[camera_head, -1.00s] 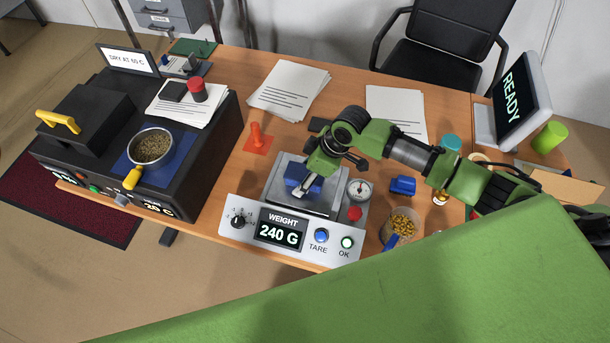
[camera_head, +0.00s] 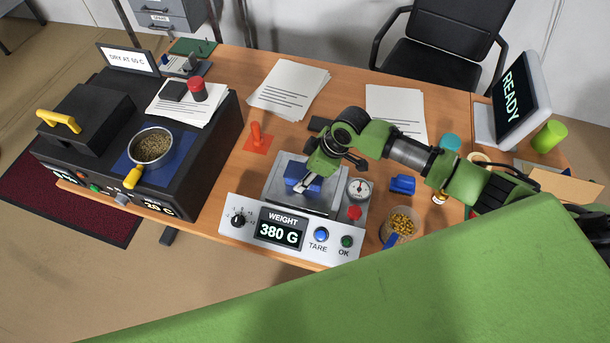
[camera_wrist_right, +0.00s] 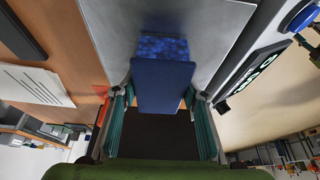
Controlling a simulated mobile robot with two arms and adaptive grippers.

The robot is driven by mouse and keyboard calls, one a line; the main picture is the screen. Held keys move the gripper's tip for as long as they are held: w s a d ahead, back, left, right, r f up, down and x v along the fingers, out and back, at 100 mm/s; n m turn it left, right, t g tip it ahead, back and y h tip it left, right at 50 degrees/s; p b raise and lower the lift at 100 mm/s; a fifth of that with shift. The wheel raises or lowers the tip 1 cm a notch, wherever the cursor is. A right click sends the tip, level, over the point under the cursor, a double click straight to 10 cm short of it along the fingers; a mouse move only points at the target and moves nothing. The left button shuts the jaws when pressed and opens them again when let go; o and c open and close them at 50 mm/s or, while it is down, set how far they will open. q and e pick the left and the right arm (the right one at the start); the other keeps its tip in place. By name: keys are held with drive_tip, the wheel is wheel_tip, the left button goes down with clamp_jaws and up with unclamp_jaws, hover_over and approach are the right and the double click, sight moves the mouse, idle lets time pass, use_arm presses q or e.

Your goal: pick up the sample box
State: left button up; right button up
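The blue sample box (camera_head: 303,182) sits on the metal plate of the scale (camera_head: 275,188). In the right wrist view the box (camera_wrist_right: 162,85) lies between the fingertips. My right gripper (camera_head: 306,180) reaches down to it from above. In the right wrist view the teal fingers (camera_wrist_right: 160,98) meet the box's two sides, and they look shut on it. The box still appears to be on or very close to the plate. The scale's display (camera_head: 279,231) reads 380 G. My left gripper is not in view.
A red-capped gauge (camera_head: 358,190), a blue item (camera_head: 403,184) and a cup of yellow pieces (camera_head: 401,224) stand right of the scale. An orange stamp-like item (camera_head: 257,138) is to its left. A dark dryer (camera_head: 215,150) with a metal bowl (camera_head: 152,147) stands farther left.

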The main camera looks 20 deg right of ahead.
drive_tip(key=shift+c, duration=0.9)
drive_tip(key=shift+r, duration=0.25)
wheel_tip(320, 180, up, 2)
drive_tip(key=shift+w+r+b, duration=0.1)
drive_tip(key=shift+r+b, duration=0.1)
drive_tip(key=shift+b, duration=0.7)
drive_tip(key=s+d+r+b, duration=0.1)
drive_tip(key=s+r+b, duration=0.1)
drive_tip(key=s+r, duration=0.8)
drive_tip(key=s, duration=0.4)
drive_tip(key=shift+r, duration=0.25)
